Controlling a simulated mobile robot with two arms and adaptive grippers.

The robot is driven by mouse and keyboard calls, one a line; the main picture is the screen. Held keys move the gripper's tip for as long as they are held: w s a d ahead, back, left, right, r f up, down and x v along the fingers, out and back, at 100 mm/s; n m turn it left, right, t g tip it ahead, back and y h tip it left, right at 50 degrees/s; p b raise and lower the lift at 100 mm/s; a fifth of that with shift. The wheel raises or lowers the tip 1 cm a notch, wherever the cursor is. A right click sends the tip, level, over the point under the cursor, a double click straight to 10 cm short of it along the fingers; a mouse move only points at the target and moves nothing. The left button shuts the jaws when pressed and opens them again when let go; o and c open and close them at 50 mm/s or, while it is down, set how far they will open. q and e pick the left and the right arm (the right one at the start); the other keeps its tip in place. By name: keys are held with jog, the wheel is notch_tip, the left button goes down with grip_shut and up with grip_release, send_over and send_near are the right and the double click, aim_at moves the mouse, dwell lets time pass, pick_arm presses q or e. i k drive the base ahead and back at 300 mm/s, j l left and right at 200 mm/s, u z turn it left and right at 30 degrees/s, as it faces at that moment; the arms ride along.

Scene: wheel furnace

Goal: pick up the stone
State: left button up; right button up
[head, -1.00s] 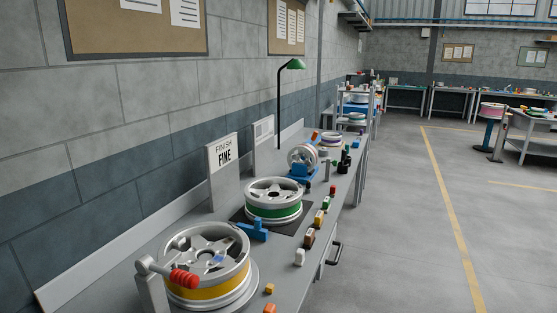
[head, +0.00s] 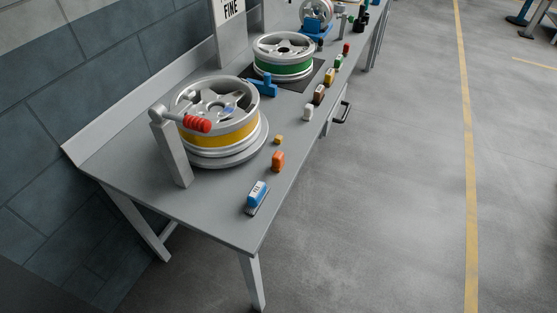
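Several small coloured blocks stand along the bench's right edge. I cannot tell which of them is the stone. Nearest is a blue and white block (head: 257,196) with a dark base and small print. Behind it are an orange block (head: 277,162) and a small yellow-orange cube (head: 278,140). Farther back are a white block (head: 308,113), a brown block (head: 319,94), a yellow one (head: 329,77), a green one (head: 339,61) and a red one (head: 346,48). Neither of my grippers is in view.
The grey bench (head: 220,208) carries a yellow-banded wheel (head: 217,136) on a round base, beside a post with a red-handled crank (head: 197,124). A green-banded wheel (head: 284,68) sits on a dark mat, near a blue tool (head: 264,86). The floor (head: 400,200) to the right is clear.

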aim_at(277, 162)
jog(key=u, duration=0.3)
jog(key=i+l+u, duration=0.1)
jog(key=l+u, duration=0.25)
jog(key=i+l+u, duration=0.15)
jog(key=u, duration=0.2)
jog(key=l+u, duration=0.35)
jog(key=i+j, duration=0.05)
